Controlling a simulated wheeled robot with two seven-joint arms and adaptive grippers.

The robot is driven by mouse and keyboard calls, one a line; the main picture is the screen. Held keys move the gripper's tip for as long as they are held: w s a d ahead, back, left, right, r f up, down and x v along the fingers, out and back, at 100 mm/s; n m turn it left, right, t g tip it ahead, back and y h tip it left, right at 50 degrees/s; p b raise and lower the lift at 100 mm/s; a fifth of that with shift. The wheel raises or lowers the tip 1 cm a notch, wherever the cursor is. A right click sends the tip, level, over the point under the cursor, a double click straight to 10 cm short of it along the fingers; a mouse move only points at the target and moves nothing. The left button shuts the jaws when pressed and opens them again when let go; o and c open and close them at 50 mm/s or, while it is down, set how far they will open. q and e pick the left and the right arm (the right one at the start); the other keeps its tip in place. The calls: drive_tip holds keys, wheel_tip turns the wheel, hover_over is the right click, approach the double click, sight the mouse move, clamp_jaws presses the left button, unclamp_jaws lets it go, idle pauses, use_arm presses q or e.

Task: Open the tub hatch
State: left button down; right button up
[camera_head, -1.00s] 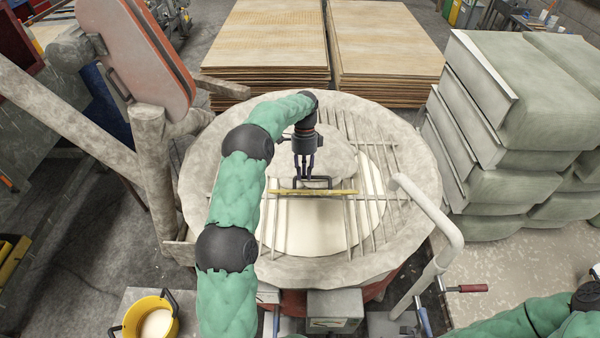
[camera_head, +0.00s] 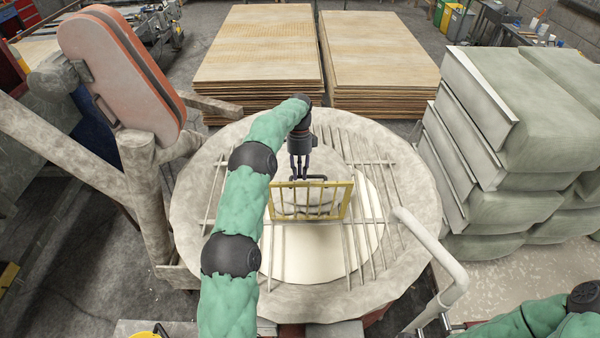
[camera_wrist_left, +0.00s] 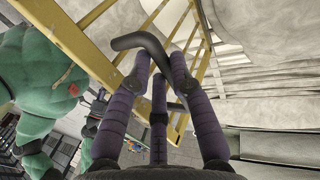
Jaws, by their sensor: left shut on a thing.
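The tub (camera_head: 405,250) is a large round vessel with a pale floury rim, and a grid of bars (camera_head: 372,215) lies across its top. The hatch is a yellow barred frame (camera_head: 348,203) in the grid, tilted up with its upper edge raised. My left gripper (camera_head: 299,177) is shut on the dark handle at the hatch's upper edge. In the left wrist view the fingers (camera_wrist_left: 160,75) close around the dark handle (camera_wrist_left: 140,42), with the yellow bars (camera_wrist_left: 95,55) beside it. My right gripper is out of view; only part of that arm shows at lower right.
A white bent pipe (camera_head: 440,235) rises by the tub's right side. Veneer stacks (camera_head: 258,55) stand behind the tub, and piled greenish sacks (camera_head: 520,110) stand to its right. A red and grey padded machine part (camera_head: 120,65) stands at left.

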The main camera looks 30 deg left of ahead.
use_arm(q)
drive_tip(key=shift+x, duration=0.9)
drive_tip(key=c, duration=1.4)
unclamp_jaws()
drive_tip(key=shift+a, duration=0.1)
drive_tip(key=shift+w+a+r, duration=0.1)
drive_tip(key=shift+w+a, duration=0.05)
drive_tip(key=shift+w, duration=0.15)
drive_tip(key=shift+r, duration=0.35)
drive_tip(key=shift+v, duration=3.3)
drive_tip(key=shift+w, duration=0.2)
drive_tip(key=shift+f, duration=0.1)
